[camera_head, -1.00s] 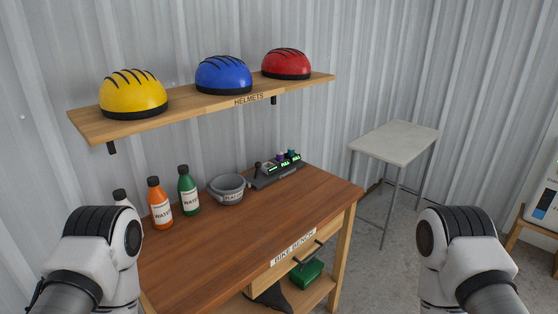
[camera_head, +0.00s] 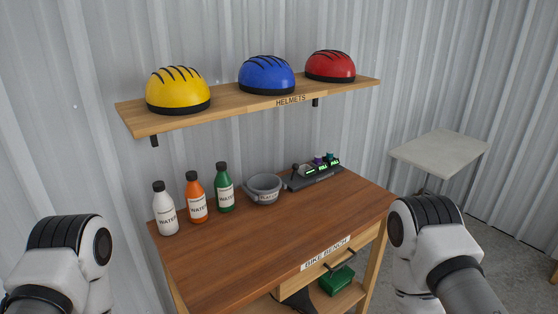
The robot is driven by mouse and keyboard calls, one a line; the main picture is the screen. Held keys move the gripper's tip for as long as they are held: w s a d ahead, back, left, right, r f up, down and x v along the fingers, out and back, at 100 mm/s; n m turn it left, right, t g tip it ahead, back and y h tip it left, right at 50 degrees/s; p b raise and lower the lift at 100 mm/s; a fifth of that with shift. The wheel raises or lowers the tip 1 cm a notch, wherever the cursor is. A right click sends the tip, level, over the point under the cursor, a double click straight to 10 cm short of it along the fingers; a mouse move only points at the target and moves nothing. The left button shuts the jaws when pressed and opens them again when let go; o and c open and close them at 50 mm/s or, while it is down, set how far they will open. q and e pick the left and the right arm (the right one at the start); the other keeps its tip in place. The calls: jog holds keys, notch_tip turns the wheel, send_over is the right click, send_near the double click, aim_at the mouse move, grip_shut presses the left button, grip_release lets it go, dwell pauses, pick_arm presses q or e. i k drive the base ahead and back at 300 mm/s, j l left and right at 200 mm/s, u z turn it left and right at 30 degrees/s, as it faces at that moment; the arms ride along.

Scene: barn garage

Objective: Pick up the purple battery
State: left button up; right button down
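A small purple battery (camera_head: 318,161) stands in the dark charger (camera_head: 300,184) at the back right of the bike bench. A teal battery (camera_head: 330,157) stands beside it on the right, and a dark item is in the charger's left part. Green lit labels show along the charger's front. Only upper links of my two arms show, at the lower left and lower right. Both of my grippers are out of view, so their state and anything in them are hidden.
The wooden bench (camera_head: 270,235) has a clear middle and front. A grey bowl (camera_head: 264,189) sits left of the charger, then green, orange and white bottles (camera_head: 165,209). A shelf (camera_head: 230,112) with three helmets hangs above. A pale table (camera_head: 440,154) stands right.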

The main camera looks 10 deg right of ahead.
aim_at(317, 159)
jog(key=i+l+u, duration=0.2)
jog(key=l, duration=0.4)
jog(key=i+l+u, duration=0.25)
jog(key=l, duration=0.35)
jog(key=l+u, duration=0.2)
jog(key=l, duration=0.4)
jog(key=l+u, duration=0.2)
jog(key=l, duration=0.4)
